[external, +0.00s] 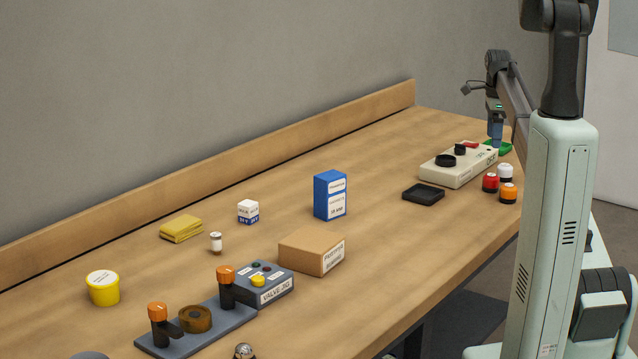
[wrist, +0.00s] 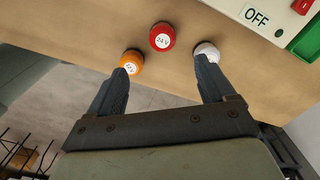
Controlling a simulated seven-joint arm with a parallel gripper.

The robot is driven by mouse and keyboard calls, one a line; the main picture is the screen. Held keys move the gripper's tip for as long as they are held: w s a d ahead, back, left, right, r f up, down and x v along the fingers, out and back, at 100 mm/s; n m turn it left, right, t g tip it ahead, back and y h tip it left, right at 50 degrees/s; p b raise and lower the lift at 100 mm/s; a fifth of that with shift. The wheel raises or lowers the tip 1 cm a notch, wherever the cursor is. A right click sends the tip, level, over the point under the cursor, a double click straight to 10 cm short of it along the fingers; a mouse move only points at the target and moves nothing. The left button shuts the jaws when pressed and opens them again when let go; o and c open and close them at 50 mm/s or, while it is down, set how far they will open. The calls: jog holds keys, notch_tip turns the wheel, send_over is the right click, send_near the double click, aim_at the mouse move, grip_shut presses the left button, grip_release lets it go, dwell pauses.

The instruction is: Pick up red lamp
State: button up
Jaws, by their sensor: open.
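The red lamp (external: 490,183) is a small round cap with a dark base, standing on the table at the right. In the wrist view the red lamp (wrist: 162,37) shows a pale round label and lies ahead of the gap between the fingers. An orange lamp (external: 509,194) and a white lamp (external: 505,173) stand close to it. My gripper (wrist: 162,66) is open and empty. Its left fingertip overlaps the edge of the orange lamp (wrist: 131,62) in the picture, its right one the white lamp (wrist: 207,51); contact cannot be told.
A cream control box (external: 459,167) with black knobs stands beside the lamps, with a green tray (external: 503,147) at its far end. A black tray (external: 424,193) lies to the left. The table's front edge is close to the lamps. A blue box (external: 330,195) stands further left.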

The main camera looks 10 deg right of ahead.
aim_at(492, 174)
notch_tip(492, 174, down, 8)
jog(key=shift+s+d+n, duration=0.1)
jog(key=shift+s+n, duration=0.05)
jog(key=shift+n, duration=1.05)
jog(key=shift+w+f, duration=0.2)
jog(key=shift+f, duration=1.3)
jog(key=shift+w+f, duration=0.2)
jog(key=shift+f, duration=1.25)
jog(key=shift+c, duration=0.3)
jog(key=c, duration=1.1)
